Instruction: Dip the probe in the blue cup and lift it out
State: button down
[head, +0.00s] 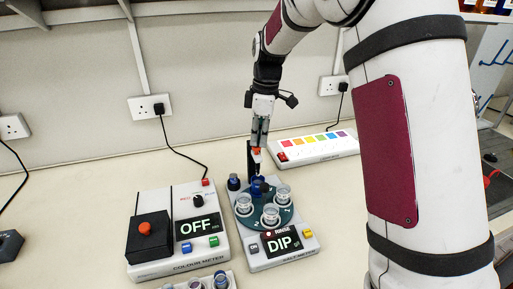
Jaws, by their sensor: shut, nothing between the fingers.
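The salt meter (262,259) stands on the bench with a display reading DIP. Its round teal plate (262,219) carries several small cups. The blue cup (258,188) is at the back of the plate, small and partly hidden. A dark upright post (251,160) rises behind it, with an orange and white piece (257,152) near its top that may be the probe's holder. The probe itself cannot be made out clearly. My gripper (259,143) points down, shut, just above or at that piece. I cannot tell whether they touch.
The colour meter (178,265), its display reading OFF, stands close on the left. A strip with coloured squares (314,147) lies behind on the right. A dark cable (184,150) runs to a wall socket. More small containers (200,283) sit at the front edge.

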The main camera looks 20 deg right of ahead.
jog(key=shift+f, duration=0.1)
jog(key=shift+f+b, duration=0.7)
jog(key=shift+f, duration=1.7)
jog(key=d, duration=0.1)
jog(key=s+d+r+p, duration=0.1)
jog(key=shift+d+r, duration=0.1)
jog(key=shift+d, duration=0.3)
notch_tip(320, 180, up, 12)
send_over(259, 152)
jog(key=s+d, duration=0.2)
jog(key=d, duration=0.2)
jog(key=shift+s+a, duration=0.15)
jog(key=shift+a, duration=0.05)
